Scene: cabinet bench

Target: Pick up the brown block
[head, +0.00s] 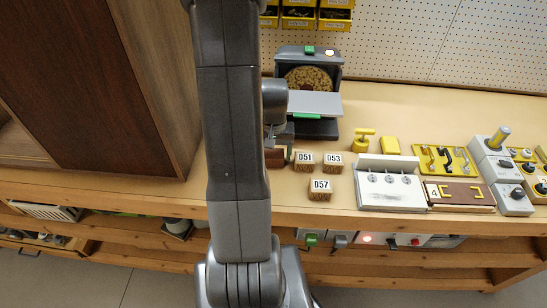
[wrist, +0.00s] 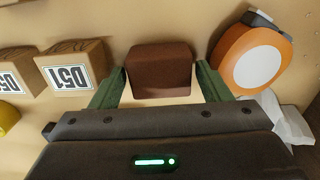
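The brown block (wrist: 160,70) sits on the bench top between the two green fingers of my gripper (wrist: 159,82) in the wrist view. The fingers are spread, with a small gap on the left and a narrower one on the right. In the head view the brown block (head: 274,158) is mostly hidden behind my arm, and only a sliver of it shows. My gripper is largely hidden there too.
Wooden blocks marked 051 (wrist: 72,68), 053 (head: 333,162) and 057 (head: 320,189) stand to one side. An orange roll with a white face (wrist: 254,60) is close by the right finger. A grey machine (head: 308,90) stands behind. A dark cabinet (head: 110,85) is at left.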

